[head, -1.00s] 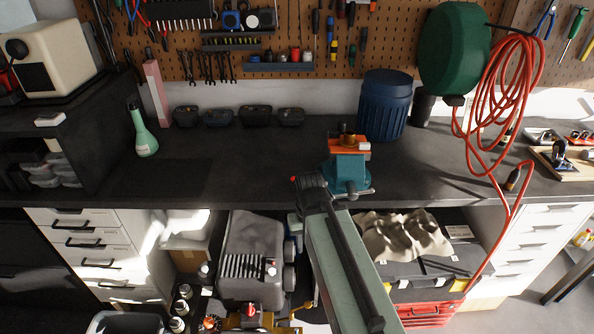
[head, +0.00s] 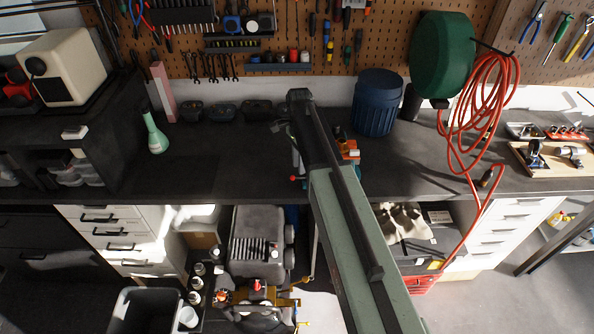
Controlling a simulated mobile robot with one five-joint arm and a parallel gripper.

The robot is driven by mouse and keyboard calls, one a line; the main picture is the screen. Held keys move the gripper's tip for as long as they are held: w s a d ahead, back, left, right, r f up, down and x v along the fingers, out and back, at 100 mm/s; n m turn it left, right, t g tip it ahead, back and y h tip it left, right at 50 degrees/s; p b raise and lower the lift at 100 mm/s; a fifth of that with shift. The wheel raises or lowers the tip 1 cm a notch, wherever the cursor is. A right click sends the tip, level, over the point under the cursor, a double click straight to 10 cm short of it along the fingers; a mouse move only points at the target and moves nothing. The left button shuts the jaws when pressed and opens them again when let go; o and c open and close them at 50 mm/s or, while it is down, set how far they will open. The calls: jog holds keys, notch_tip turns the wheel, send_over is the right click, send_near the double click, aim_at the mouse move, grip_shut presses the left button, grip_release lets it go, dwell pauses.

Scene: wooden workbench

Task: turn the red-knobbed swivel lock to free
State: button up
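The red knob (head: 293,179) of the swivel lock shows as a small red dot just left of my arm, low on the bench vise. The vise (head: 350,148) has orange jaws and a teal body; my arm covers most of it, and only its right part and a strip at left show. My gripper (head: 284,127) is at the far end of my raised arm, above and behind the knob in the picture. It is mostly hidden by the arm link, so its fingers and any contact cannot be made out. The lock's angle cannot be read.
A blue barrel (head: 377,103) stands right of the vise, near a green hose reel (head: 441,55) with a hanging red hose. Small dark bins (head: 223,111) line the back wall. A green bottle (head: 155,135) stands at left. The bench between bottle and vise is clear.

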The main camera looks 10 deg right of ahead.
jog(key=w+m, duration=0.4)
jog(key=m, duration=0.1)
jog(key=shift+g, duration=0.3)
jog(key=f+b, duration=0.2)
jog(key=s+f+b, duration=0.1)
jog(key=f+b, duration=0.4)
jog(key=b, duration=0.1)
jog(key=shift+s+f, duration=0.2)
jog(key=shift+f, duration=0.15)
jog(key=shift+r, duration=0.1)
grip_shut()
